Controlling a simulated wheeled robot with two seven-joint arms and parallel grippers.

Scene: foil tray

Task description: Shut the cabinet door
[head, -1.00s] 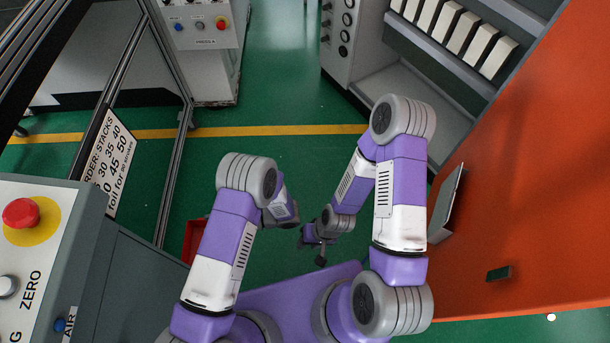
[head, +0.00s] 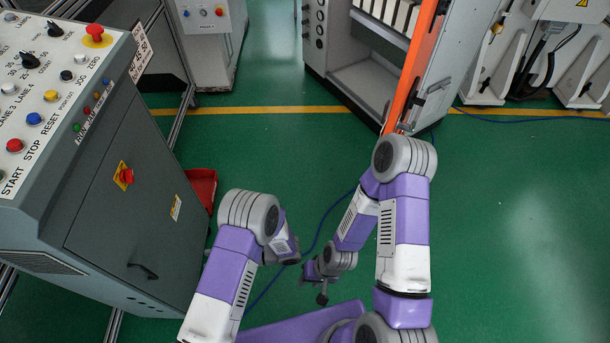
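The cabinet (head: 316,45) stands at the upper middle, its front open, showing a grey lower compartment and a shelf. Its door (head: 404,95) is open and points toward me. I see its orange inner face as a narrow strip and its grey outer face (head: 460,60), with a handle (head: 432,90), to the right. My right arm's elbow overlaps the view just below the door's near lower end; I cannot tell whether they touch. My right gripper (head: 318,284) is low in the middle, well short of the door; its finger opening is unclear. My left gripper is hidden beyond my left wrist.
A grey control console (head: 130,215) with buttons stands close on the left, a red bin (head: 202,187) beside it. Grey machines (head: 550,60) stand at the upper right. A blue cable (head: 322,226) crosses the floor. Green floor at right is clear.

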